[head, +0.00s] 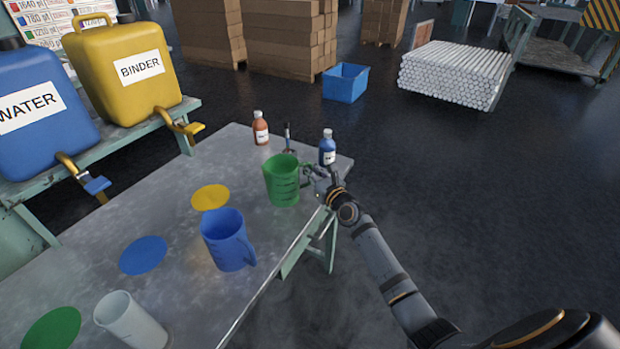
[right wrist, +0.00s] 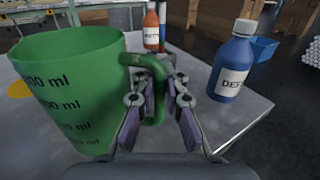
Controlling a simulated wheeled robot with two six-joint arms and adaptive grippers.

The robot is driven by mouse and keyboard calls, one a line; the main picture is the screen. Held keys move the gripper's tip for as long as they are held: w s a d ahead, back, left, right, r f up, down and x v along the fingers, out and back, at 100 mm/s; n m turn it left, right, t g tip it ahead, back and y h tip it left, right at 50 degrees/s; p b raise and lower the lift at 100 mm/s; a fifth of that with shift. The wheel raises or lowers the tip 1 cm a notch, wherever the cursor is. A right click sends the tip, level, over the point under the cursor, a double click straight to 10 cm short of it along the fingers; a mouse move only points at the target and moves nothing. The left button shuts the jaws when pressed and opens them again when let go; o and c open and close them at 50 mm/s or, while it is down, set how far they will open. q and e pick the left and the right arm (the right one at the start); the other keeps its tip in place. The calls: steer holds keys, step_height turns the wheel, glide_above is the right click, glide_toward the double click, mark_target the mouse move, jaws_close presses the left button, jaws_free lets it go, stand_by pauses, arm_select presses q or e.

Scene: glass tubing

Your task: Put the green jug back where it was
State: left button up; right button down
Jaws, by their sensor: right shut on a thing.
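The green jug (head: 281,181) is at the far part of the grey table, beyond the blue jug. Its measuring marks show in the right wrist view (right wrist: 72,95). My right gripper (head: 318,176) is shut on the jug's handle, with a finger on each side of it in the right wrist view (right wrist: 155,105). The jug is upright; I cannot tell whether its base touches the table. A green disc (head: 52,328) lies at the table's near left, and bare. My left gripper is not in view.
The blue jug (head: 226,243) and a white jug (head: 130,322) stand on the table (head: 190,285). A blue disc (head: 143,256) and yellow disc (head: 210,197) are bare. A red-brown bottle (head: 261,131) and blue bottle (head: 327,150) stand near the far edge. Water and binder canisters (head: 128,85) are left.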

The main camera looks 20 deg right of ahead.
steer(key=shift+f, duration=0.25)
steer(key=c, duration=1.4)
jaws_free()
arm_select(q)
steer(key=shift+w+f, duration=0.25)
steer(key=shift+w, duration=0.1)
arm_select(e)
steer(key=shift+r+p, duration=0.35)
steer(key=shift+p, duration=0.1)
arm_select(q)
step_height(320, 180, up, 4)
steer(key=p, duration=0.2)
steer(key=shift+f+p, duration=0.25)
steer(key=shift+p, duration=0.15)
arm_select(e)
steer(key=s+d, duration=0.1)
steer(key=s, duration=1.1)
steer(key=shift+d+f, duration=0.2)
steer(key=shift+d, duration=0.05)
